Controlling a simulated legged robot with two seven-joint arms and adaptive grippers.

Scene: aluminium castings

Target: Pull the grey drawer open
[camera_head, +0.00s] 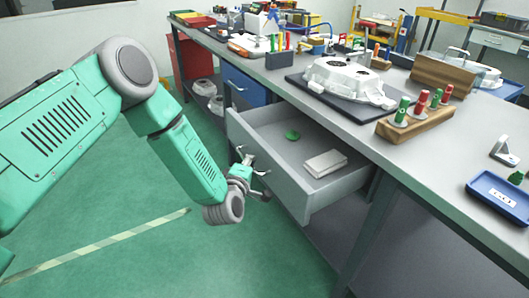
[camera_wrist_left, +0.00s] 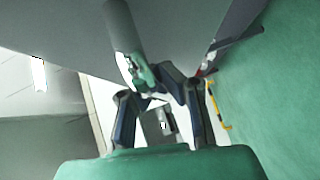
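The grey drawer (camera_head: 290,188) stands pulled out from under the workbench in the head view. A green round piece (camera_head: 292,135) and a pale block (camera_head: 325,163) lie inside it. My left gripper (camera_head: 252,172) is at the outer side of the drawer front, low over the green floor. In the left wrist view the bar handle (camera_wrist_left: 124,35) runs down between the fingers of my left gripper (camera_wrist_left: 156,88), which look shut on it. The exact finger contact is partly hidden. My right gripper is not in view.
The grey workbench (camera_head: 437,150) carries a white casting (camera_head: 345,78), a wooden block with coloured plugs (camera_head: 415,124) and a blue tray (camera_head: 500,197). A blue drawer (camera_head: 244,86) and a red cabinet (camera_head: 193,65) stand farther back. The floor before the drawer is clear.

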